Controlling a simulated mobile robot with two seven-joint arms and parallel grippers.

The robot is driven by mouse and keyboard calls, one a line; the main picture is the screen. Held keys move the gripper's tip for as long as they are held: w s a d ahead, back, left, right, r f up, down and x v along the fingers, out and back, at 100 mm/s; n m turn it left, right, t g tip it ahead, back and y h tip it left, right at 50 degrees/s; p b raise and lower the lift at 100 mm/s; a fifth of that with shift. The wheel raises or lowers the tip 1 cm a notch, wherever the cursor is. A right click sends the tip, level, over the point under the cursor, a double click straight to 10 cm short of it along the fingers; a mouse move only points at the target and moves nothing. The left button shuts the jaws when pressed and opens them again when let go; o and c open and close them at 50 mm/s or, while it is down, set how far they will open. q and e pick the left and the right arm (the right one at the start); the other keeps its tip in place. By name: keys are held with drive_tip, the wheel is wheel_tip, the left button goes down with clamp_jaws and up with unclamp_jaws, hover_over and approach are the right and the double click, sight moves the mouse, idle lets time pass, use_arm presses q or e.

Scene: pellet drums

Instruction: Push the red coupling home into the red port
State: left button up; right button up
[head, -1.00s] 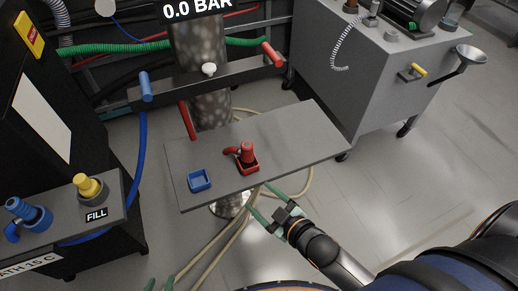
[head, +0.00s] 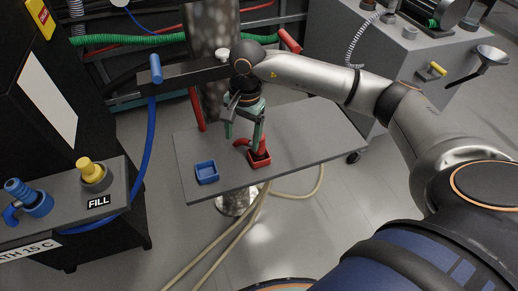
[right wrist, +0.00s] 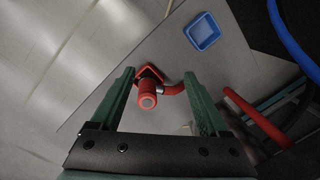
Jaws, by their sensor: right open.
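The red coupling (head: 262,147) stands upright in a red square holder (head: 260,160) on the grey shelf. I cannot pick out the red port for certain. My left gripper is not in view.
An empty blue square holder (head: 207,172) sits left on the grey shelf (head: 310,140). A rail with a blue handle (head: 155,68) and a red handle (head: 289,40) runs behind. A blue fitting (head: 30,197) and yellow cap (head: 92,170) stand at left. The shelf's right side is clear.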

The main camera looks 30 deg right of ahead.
drive_tip(key=r+h, duration=0.2)
hover_over(260, 155)
drive_tip(key=shift+w+a+f, duration=0.15)
drive_tip(key=shift+w+a, duration=0.15)
drive_tip(key=shift+w, duration=0.1)
drive_tip(key=shift+t, duration=0.3)
drive_tip(key=f, duration=0.4)
drive_tip(key=d+f, duration=0.1)
drive_tip(key=f, duration=0.1)
drive_tip(key=shift+w+f, duration=0.1)
drive_tip(key=shift+w, duration=0.1)
drive_tip(key=shift+w+d+f, duration=0.1)
drive_tip(key=shift+f, duration=1.35)
drive_tip(key=shift+w+d+f, duration=0.1)
drive_tip(key=shift+f, duration=1.35)
clamp_jaws()
